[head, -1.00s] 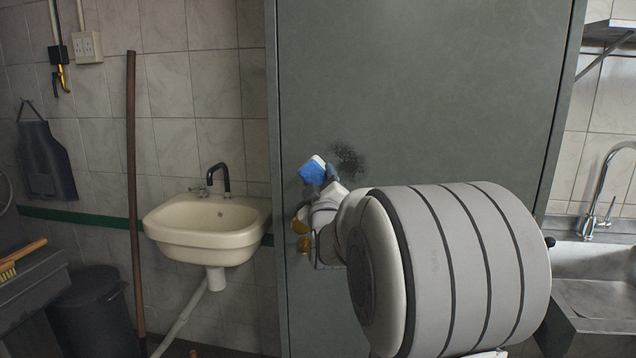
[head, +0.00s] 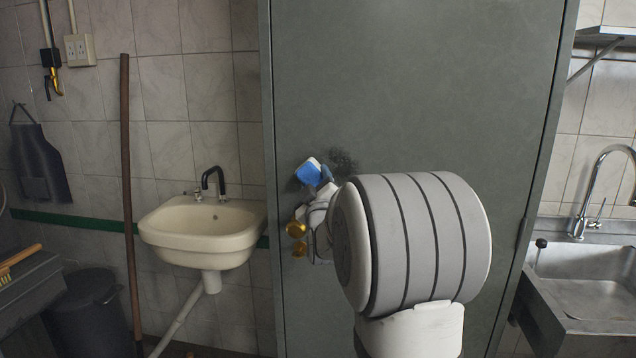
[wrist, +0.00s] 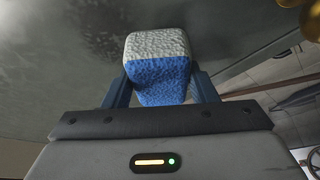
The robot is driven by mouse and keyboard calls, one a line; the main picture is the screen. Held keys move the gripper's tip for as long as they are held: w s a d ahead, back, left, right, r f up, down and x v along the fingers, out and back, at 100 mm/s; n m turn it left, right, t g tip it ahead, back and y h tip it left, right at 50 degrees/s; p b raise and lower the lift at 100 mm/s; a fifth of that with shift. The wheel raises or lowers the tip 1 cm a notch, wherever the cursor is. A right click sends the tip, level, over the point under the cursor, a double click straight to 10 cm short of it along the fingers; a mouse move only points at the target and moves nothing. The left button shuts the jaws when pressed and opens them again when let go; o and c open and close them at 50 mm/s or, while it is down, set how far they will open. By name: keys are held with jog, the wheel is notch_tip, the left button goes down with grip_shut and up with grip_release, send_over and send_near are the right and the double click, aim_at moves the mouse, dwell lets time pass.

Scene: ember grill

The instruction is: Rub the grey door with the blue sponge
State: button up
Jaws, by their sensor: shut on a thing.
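The grey door (head: 420,90) stands upright and fills the middle of the head view. A dark speckled smudge (head: 344,161) marks it, just right of the sponge in the picture. The blue sponge (head: 311,174) has a white layer on one side; in the wrist view the sponge (wrist: 158,82) sits between both fingers. My gripper (wrist: 160,90) is shut on it, close to the door face. I cannot tell whether the sponge touches the door. The door surface (wrist: 70,70) also shows in the wrist view. My arm partly hides the gripper in the head view.
A brass knob (head: 297,229) is on the door just below my gripper. A cream washbasin (head: 203,243) and a brown pole (head: 128,200) stand left of the door. A steel sink (head: 590,275) is at the right, and a dark bin (head: 92,312) at lower left.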

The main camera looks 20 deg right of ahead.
jog(key=shift+w+d+b, duration=0.35)
jog(key=shift+w+d, duration=0.2)
jog(key=shift+w, duration=0.3)
dwell(0.3)
jog(key=shift+s+d+f+b, duration=0.15)
jog(key=shift+s+d+b, duration=0.45)
jog(key=shift+d+b, duration=0.2)
jog(key=shift+s+d+b, duration=0.55)
jog(key=shift+s+d, duration=0.05)
jog(key=shift+d, duration=0.15)
jog(key=shift+s+d+b, duration=0.4)
jog(key=shift+d+b, duration=0.05)
jog(key=shift+d, duration=0.2)
jog(key=shift+s+d+b, duration=0.35)
jog(key=shift+d+b, duration=0.05)
jog(key=shift+d, duration=0.25)
jog(key=shift+s+d+r+b, duration=0.15)
jog(key=shift+s+d+b, duration=0.25)
jog(key=shift+s+d, duration=0.4)
jog(key=shift+s+d+r+b, duration=0.1)
jog(key=shift+s+d+b, duration=0.35)
jog(key=shift+d, duration=0.6)
